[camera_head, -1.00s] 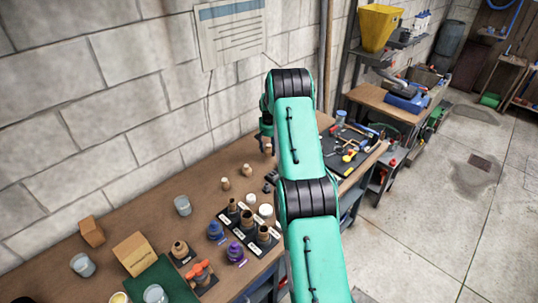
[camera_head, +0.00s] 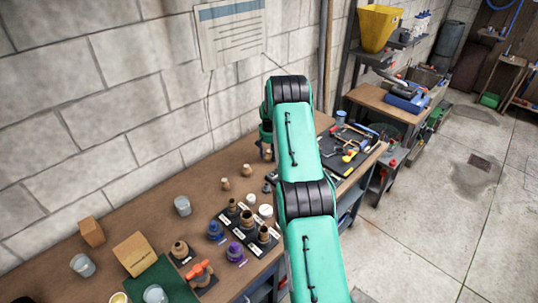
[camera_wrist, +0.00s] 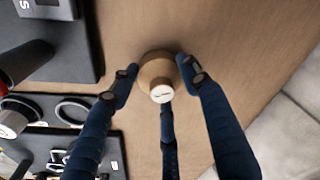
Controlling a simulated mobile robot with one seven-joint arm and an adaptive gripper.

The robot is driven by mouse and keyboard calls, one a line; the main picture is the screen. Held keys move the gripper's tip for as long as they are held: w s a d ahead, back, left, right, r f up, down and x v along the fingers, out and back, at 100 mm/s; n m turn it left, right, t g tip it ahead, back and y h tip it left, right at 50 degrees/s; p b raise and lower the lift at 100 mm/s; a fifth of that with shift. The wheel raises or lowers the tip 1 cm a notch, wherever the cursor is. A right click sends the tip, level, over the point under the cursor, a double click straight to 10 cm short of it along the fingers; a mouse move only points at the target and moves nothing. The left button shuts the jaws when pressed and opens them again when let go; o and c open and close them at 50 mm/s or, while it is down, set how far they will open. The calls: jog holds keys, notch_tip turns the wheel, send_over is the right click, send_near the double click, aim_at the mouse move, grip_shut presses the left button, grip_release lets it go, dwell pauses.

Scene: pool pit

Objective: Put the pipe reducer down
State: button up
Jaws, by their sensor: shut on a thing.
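The pipe reducer (camera_wrist: 158,74) is a tan, stepped round piece with a pale small end bearing a dark mark. In the wrist view my gripper (camera_wrist: 155,78) has its blue fingers closed around it, over the bare wooden bench (camera_wrist: 230,60). I cannot tell whether the reducer touches the bench. In the head view the reducer (camera_head: 268,154) shows as a small tan spot by my gripper (camera_head: 266,142), near the wall side of the bench. My arm hides part of the area there.
Two similar tan pieces (camera_head: 236,177) stand on the bench left of my gripper. A dark labelled board (camera_head: 262,242) with several fittings is nearer the front. A dark tool mat (camera_head: 350,135) lies to the right. Bare wood shows along the wall.

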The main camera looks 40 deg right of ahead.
aim_at(269, 155)
jog(key=o, duration=1.3)
jog(key=shift+f, duration=0.15)
jog(key=shift+c, duration=0.2)
notch_tip(269, 155, up, 12)
jog(key=s, duration=0.1)
jog(key=shift+a, duration=0.45)
